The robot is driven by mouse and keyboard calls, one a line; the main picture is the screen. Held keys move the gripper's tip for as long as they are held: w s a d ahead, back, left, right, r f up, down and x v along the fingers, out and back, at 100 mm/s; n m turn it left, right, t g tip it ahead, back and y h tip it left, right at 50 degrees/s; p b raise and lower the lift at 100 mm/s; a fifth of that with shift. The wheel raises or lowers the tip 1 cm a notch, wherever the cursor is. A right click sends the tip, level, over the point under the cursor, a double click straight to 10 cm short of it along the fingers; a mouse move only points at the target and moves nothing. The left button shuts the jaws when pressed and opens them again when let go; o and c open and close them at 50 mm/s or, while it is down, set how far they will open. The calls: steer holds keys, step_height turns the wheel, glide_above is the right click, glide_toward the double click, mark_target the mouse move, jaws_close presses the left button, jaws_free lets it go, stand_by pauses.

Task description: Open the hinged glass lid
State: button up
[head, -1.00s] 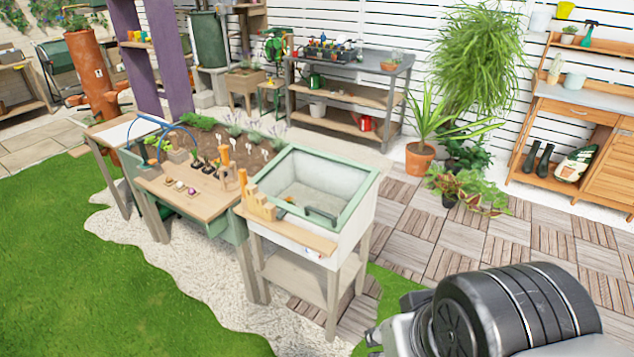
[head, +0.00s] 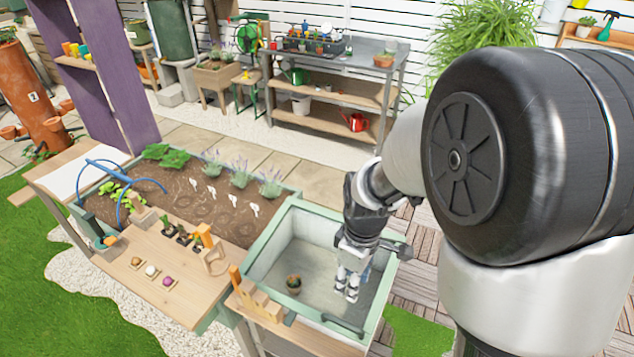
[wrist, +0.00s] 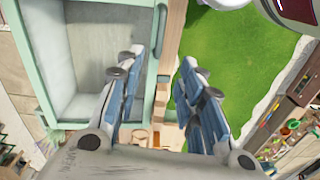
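The cold-frame box has a pale green rim (head: 264,241) around its top, which appears to be the frame of the hinged glass lid. The lid looks down, though the clear glass itself is hard to make out. A dark handle (head: 344,325) shows at the near edge. My gripper (head: 347,286) points down and appears over the box's right part in the head view; its height above the glass is unclear. In the wrist view my gripper (wrist: 160,72) is open and empty, fingers spread beside the green frame (wrist: 157,35).
A small potted plant (head: 293,284) shows through the box's top. Wooden blocks (head: 257,297) stand on the ledge at its near left. A planting table (head: 160,300) with seedlings adjoins it on the left. Grass (wrist: 225,45) lies beside the box.

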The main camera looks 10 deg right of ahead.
mark_target(344, 322)
steer(key=shift+n, duration=0.5)
steer(key=f+b, duration=0.2)
steer(key=f, duration=0.8)
steer(key=f+b, duration=0.2)
steer(key=f, duration=0.7)
steer(key=shift+a+f, duration=0.2)
steer(key=shift+f, duration=0.15)
jaws_close()
